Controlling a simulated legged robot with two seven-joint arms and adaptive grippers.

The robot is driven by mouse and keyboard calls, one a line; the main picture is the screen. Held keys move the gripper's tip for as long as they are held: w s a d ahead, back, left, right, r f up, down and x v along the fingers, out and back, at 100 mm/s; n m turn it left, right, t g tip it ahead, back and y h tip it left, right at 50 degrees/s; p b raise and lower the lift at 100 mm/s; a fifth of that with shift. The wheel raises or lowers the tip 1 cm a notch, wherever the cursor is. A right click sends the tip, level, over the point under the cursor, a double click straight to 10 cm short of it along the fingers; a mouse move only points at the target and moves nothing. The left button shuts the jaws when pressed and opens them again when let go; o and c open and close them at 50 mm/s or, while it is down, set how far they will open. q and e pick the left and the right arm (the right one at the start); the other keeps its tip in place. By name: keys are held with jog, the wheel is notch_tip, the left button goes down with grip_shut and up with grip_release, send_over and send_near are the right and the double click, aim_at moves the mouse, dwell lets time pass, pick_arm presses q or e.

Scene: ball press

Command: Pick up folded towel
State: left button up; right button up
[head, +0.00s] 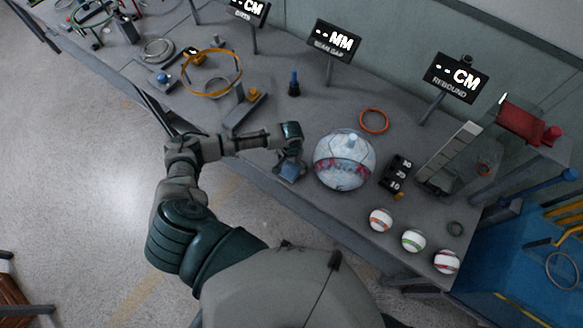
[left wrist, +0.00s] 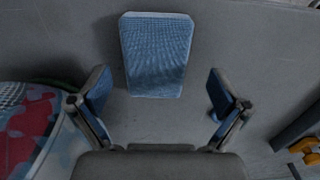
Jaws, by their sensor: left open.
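The folded towel (left wrist: 156,55) is a flat blue textured rectangle on the grey table. It lies ahead of my left gripper (left wrist: 155,110) in the left wrist view, in line with the gap between the fingers and apart from them. My left gripper is open, with nothing between its fingers. In the head view my left gripper (head: 290,155) points down near the table's front edge, and the blue towel (head: 292,171) shows partly beside it, partly hidden. My right gripper is not in view.
A large clear ball (head: 344,160) with red and blue marks stands close right of the gripper. A dark device with an orange knob (head: 253,93) is to its left. Several small striped balls (head: 413,240) lie farther right. The grey table (head: 310,115) has some free room behind the gripper.

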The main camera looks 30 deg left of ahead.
pick_arm(q)
jog(key=shift+d+f, duration=0.15)
jog(key=shift+f, duration=0.55)
jog(key=shift+d+f, duration=0.1)
jog(key=shift+f, duration=0.2)
jog(key=shift+d, duration=0.15)
jog(key=shift+c, duration=0.3)
jog(key=c, duration=1.1)
jog(key=shift+a, duration=0.2)
jog(key=shift+c, duration=0.2)
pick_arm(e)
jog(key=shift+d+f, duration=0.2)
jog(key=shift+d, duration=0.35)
